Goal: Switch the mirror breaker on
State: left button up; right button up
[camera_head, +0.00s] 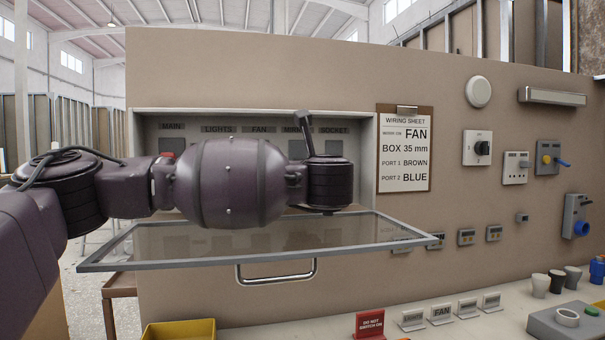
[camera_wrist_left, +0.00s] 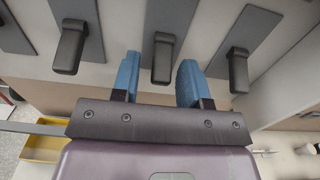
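The breaker panel (camera_head: 150,126) is open on the wall, with labels MAIN, LIGHTS, FAN, a partly covered MIRROR label (camera_head: 290,129) and SOCKET. My left wrist covers most of the switches in the head view, and the left fingers are hidden there. In the left wrist view the left gripper (camera_wrist_left: 160,68) is open, with blue fingers on either side of a dark lever (camera_wrist_left: 163,60), apparently the mirror breaker. The lever points down; contact cannot be told. Similar down-pointing levers stand to its left (camera_wrist_left: 70,47) and right (camera_wrist_left: 238,70). My right gripper is in neither view.
The glass cover (camera_head: 255,264) is swung down below my left wrist, with a handle (camera_head: 276,276) beneath it. A clipboard wiring sheet (camera_head: 404,150) hangs right of the panel. A yellow bin (camera_head: 178,331) and a red sign (camera_head: 370,324) stand on the counter below.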

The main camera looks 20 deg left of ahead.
pick_arm(q)
grip_shut()
jog(key=shift+s+d+r+g+h+p, duration=0.1)
jog(key=shift+s+r+g+h+p, duration=0.25)
jog(key=shift+r+g+p, duration=0.35)
jog(key=shift+r+g+h+p, duration=0.25)
jog(key=shift+g+h+p, duration=0.25)
jog(key=shift+p, duration=0.3)
jog(key=g+h+p, duration=0.1)
jog(key=r+g+h+p, duration=0.1)
jog(key=g+p, duration=0.1)
jog(key=g+h+p, duration=0.1)
jog(key=p, duration=0.1)
jog(key=shift+w+d+r+g, duration=0.1)
jog(key=shift+r+g, duration=0.15)
jog(key=shift+g, duration=0.05)
jog(key=shift+w+g+h+p, duration=0.1)
jog(key=shift+g+h+p, duration=0.35)
jog(key=shift+g+p, duration=0.3)
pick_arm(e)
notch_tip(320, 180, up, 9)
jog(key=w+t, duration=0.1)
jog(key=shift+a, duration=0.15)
pick_arm(q)
jog(key=shift+f, duration=0.1)
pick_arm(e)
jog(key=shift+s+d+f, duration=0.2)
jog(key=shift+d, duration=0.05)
